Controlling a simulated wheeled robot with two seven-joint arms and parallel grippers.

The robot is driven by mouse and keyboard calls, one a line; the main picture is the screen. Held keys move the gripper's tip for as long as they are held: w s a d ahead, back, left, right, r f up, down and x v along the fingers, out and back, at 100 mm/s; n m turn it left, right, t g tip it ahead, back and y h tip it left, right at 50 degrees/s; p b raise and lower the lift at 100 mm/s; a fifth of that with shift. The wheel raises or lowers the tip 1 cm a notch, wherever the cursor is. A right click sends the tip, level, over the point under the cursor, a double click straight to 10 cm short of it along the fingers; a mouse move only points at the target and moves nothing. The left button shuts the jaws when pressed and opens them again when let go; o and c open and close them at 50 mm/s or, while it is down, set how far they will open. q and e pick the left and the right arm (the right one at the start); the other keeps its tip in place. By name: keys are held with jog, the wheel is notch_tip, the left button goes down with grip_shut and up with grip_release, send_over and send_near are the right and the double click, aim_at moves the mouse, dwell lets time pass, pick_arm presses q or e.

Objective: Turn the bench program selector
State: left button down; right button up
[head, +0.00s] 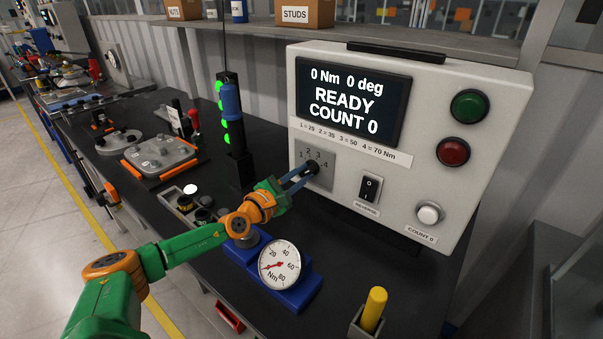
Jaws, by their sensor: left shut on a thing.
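The bench program selector (313,168) is a small dark knob on a grey plate, ringed by the numbers 1 to 4, at the lower left of the white control box (440,110). My left gripper (300,174) reaches it from the left and is shut on the knob. The fingers partly hide the knob and the plate, so I cannot tell which number it points to. The screen (350,102) reads 0 Nm, 0 deg, READY, COUNT 0. A label (350,142) below it lists 1=25, 2=35, 3=50, 4=70 Nm. My right gripper is not in view.
Right of the selector are a black rocker switch (370,187), a white button (429,214), a red button (453,151) and a green button (468,106). A dial gauge (280,264) on a blue base stands below my arm. A blue-handled tool (231,100) stands upright left of the box.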

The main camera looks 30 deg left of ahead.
pick_arm(q)
jog(key=shift+r+m, duration=0.1)
jog(key=shift+m, duration=1.1)
jog(key=shift+p, duration=0.3)
jog(key=c, duration=0.8)
grip_release()
jog(key=s, duration=0.7)
jog(key=shift+a, duration=0.25)
